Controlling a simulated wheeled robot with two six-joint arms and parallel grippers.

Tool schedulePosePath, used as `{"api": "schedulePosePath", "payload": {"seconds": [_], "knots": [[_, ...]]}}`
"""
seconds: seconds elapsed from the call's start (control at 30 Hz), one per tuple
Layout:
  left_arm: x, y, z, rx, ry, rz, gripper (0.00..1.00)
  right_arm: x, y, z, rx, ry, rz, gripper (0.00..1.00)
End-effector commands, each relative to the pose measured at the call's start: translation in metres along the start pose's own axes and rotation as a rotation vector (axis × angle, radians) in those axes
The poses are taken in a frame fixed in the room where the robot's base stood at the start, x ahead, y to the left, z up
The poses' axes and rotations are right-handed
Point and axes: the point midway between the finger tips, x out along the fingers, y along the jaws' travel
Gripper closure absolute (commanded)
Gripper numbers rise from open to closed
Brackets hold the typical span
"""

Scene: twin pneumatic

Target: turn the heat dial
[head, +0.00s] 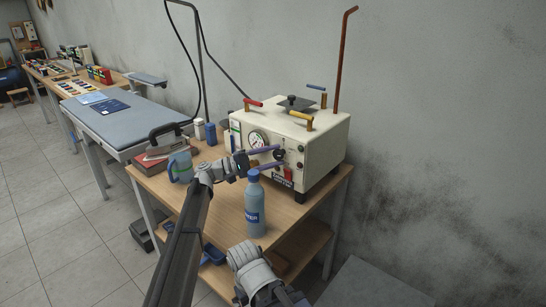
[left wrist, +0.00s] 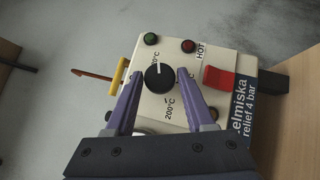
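The heat dial is a round black knob with a white pointer line (left wrist: 158,77) on the cream front panel of a steam boiler (head: 318,135). The pointer is aimed up, slightly left, in the left wrist view. A "200°C" mark is printed below the dial. My left gripper (head: 276,157) is open, with its two purple fingers apart. In the left wrist view, the fingertips (left wrist: 160,75) stand on either side of the dial, with a gap showing at each side. Whether they reach its depth is unclear. No fingers of my right gripper show.
A blue water bottle (head: 254,206) stands at the table's front edge, close to my left arm. A blue-grey mug (head: 181,167) and an iron (head: 168,131) stand left of the boiler. A red switch (left wrist: 219,78) sits beside the dial, with green and red lamps nearby.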

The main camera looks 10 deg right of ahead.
Motion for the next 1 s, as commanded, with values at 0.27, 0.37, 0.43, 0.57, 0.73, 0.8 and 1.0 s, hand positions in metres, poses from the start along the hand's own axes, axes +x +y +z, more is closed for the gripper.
{"api": "schedulePosePath", "payload": {"seconds": [0.27, 0.37, 0.43, 0.57, 0.73, 0.8, 1.0], "knots": [[0.000, 0.000, 0.000, 0.000, 0.000, 0.000, 0.79, 0.000, 0.000, 0.000, 0.000, 0.000, 0.000, 0.00], [0.000, 0.000, 0.000, 0.000, 0.000, -0.001, 0.90, 0.000, 0.000, 0.000, 0.000, 0.000, 0.000, 0.00], [0.000, 0.000, 0.000, 0.000, 0.000, -0.001, 0.98, 0.000, 0.000, 0.000, 0.000, 0.000, 0.000, 0.00], [0.000, 0.000, 0.000, 0.000, 0.000, -0.001, 1.00, 0.000, 0.000, 0.000, 0.000, 0.000, 0.000, 0.00], [0.000, 0.002, 0.001, 0.014, 0.000, -0.016, 1.00, -0.005, 0.001, 0.000, 0.000, 0.000, 0.000, 0.00], [0.000, 0.004, 0.001, 0.031, -0.001, -0.033, 1.00, -0.011, 0.001, 0.001, 0.000, 0.000, 0.000, 0.00], [0.001, 0.009, 0.002, 0.117, 0.000, -0.120, 1.00, -0.034, 0.003, 0.002, 0.000, 0.000, 0.000, 0.00]]}}
